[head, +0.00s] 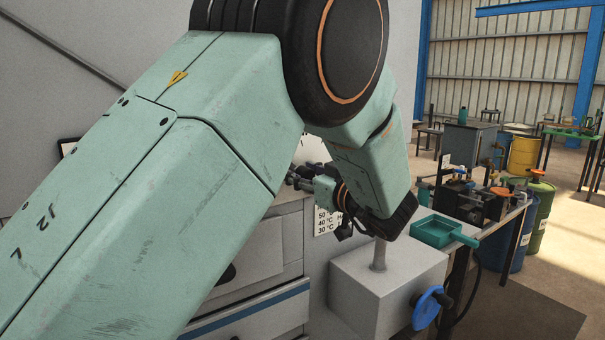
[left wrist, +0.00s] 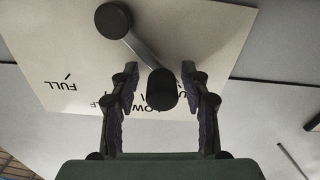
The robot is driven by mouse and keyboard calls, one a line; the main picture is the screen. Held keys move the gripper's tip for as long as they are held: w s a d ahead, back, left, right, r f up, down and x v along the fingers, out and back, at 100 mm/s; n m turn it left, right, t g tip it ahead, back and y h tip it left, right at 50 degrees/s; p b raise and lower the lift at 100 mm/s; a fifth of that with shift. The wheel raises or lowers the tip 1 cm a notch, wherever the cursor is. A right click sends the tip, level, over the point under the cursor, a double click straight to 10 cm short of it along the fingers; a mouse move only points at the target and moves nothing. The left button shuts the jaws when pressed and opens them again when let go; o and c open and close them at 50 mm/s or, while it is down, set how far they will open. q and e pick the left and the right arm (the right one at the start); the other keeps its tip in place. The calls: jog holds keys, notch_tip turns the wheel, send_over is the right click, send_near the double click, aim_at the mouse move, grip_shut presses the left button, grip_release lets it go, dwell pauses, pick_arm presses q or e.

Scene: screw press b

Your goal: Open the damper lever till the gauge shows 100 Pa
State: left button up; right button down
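The damper lever (left wrist: 140,50) shows in the left wrist view as a grey bar with a black round piece at each end. It lies over a pale plate (left wrist: 210,25) with upside-down lettering, including FULL. My left gripper (left wrist: 160,85) is open, with one finger on each side of the lever's lower, nearer black end and a visible gap on both sides. In the head view my left gripper (head: 298,180) is by the machine's face, and my arm hides the lever. A pale, partly hidden face (head: 312,150) behind my arm may be the gauge; no reading shows. My right gripper is out of view.
A temperature label (head: 326,221) is below my left gripper. Drums and a cluttered bench are farther right.

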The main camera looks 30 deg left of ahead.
pick_arm(q)
jog(key=shift+s+d+r, duration=0.2)
jog(key=shift+s+d, duration=0.05)
jog(key=c, duration=0.5)
grip_shut()
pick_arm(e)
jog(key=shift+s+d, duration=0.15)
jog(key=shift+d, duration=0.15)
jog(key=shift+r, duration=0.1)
